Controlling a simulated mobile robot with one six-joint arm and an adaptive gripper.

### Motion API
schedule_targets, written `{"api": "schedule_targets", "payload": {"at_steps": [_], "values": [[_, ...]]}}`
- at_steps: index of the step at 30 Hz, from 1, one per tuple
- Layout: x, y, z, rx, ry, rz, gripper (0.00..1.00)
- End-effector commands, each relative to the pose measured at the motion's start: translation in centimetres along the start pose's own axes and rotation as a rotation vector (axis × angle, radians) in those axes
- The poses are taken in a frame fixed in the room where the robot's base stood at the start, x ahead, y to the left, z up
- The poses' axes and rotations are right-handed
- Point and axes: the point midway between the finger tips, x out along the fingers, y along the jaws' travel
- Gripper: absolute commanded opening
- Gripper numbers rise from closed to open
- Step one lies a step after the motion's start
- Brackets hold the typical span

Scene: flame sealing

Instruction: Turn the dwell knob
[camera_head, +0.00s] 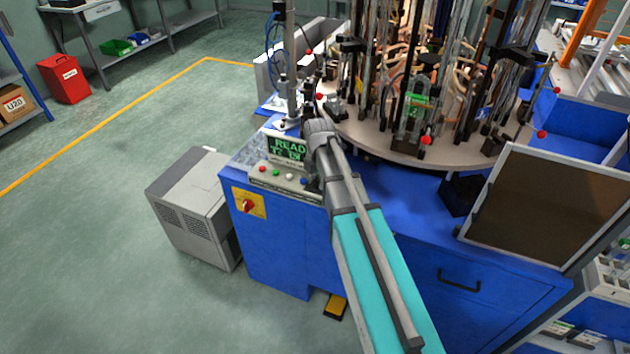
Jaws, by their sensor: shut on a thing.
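The control panel (284,180) is a light sloped face with several coloured buttons, below a green-lit display (288,149) reading "READ…", on the front left of the blue machine. My arm reaches in from the lower right. My gripper (314,181) is at the right end of the panel, mostly hidden by my own wrist and arm links. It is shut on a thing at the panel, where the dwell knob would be. The knob itself is hidden behind my arm, so its angle cannot be seen.
A round carousel table (440,156) with rods, glassware and red-tipped parts stands close above and right of my wrist. A dark framed panel (545,205) is at right. A red switch on a yellow plate (249,203) is at left.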

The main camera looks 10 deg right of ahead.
Motion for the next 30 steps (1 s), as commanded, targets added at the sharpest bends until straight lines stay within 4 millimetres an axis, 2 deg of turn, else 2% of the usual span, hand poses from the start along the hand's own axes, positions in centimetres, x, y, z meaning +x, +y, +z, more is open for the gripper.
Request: {"api": "schedule_targets", "payload": {"at_steps": [10, 26, 27, 29, 30], "values": [[-0.04, 0.27, 0.44, -0.180, -0.004, 0.003, 0.00], [-0.04, 0.34, 0.40, -0.212, -0.002, 0.004, 0.00], [-0.04, 0.34, 0.39, -0.212, -0.002, 0.004, 0.50], [-0.04, 0.33, 0.35, -0.212, -0.001, 0.004, 0.59], [-0.04, 0.31, 0.31, -0.212, 0.000, 0.003, 0.59]]}}
